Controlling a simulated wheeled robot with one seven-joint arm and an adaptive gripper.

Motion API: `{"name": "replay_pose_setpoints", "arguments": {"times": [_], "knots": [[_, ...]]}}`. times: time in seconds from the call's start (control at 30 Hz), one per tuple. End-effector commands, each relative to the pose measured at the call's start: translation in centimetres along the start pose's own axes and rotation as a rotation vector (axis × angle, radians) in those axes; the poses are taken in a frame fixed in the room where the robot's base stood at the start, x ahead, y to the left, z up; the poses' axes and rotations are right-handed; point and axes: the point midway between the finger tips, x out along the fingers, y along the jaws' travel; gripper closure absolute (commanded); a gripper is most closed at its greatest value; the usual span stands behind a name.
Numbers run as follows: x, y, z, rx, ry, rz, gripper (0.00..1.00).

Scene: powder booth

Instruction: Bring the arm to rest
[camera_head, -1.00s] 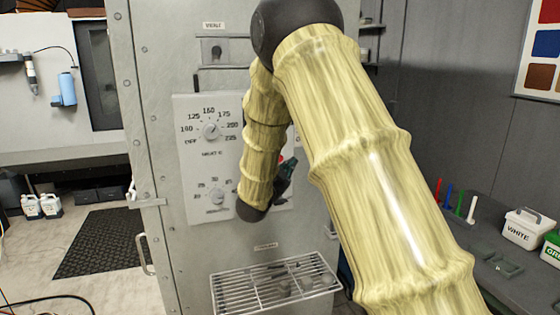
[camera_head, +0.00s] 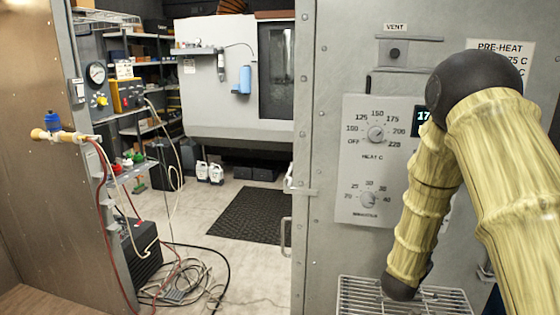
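My arm in its yellowish sleeve is bent in front of the grey oven cabinet (camera_head: 335,240) at the right of the head view. The upper part rises to a dark elbow joint, and the forearm hangs down from there. Its dark lower end is over or in front of the wire rack (camera_head: 362,290). My gripper is hidden behind the forearm, so its fingers do not show. The control panel (camera_head: 352,150) with its heat dial (camera_head: 376,133) and timer dial (camera_head: 368,199) is left of the forearm. The arm partly covers a small lit display (camera_head: 420,118).
At left, a wall panel (camera_head: 90,160) holds a wooden-handled tool (camera_head: 50,134) and hoses. Tangled cables (camera_head: 190,280) lie on the floor near a black box (camera_head: 138,250). A black mat (camera_head: 245,215) and white jugs (camera_head: 208,172) are further back. Pale floor between them is open.

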Motion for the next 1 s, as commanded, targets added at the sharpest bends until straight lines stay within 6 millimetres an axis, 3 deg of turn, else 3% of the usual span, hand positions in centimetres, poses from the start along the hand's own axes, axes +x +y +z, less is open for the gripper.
{"name": "replay_pose_setpoints", "arguments": {"times": [0.03,0.2,0.37,0.5,0.67,0.8,1.0], "knots": [[-0.9,1.0,2.9,-0.044,-0.058,-0.009,1.00],[-4.4,4.2,11.5,-0.185,-0.251,-0.047,1.00],[-8.8,7.8,18.8,-0.312,-0.437,-0.084,1.00],[-13.5,11.4,24.4,-0.418,-0.601,-0.115,1.00],[-19.6,15.8,29.7,-0.533,-0.793,-0.154,1.00],[-25.6,19.8,33.4,-0.628,-0.966,-0.190,1.00],[-34.5,25.6,36.6,-0.750,-1.208,-0.244,1.00]]}}
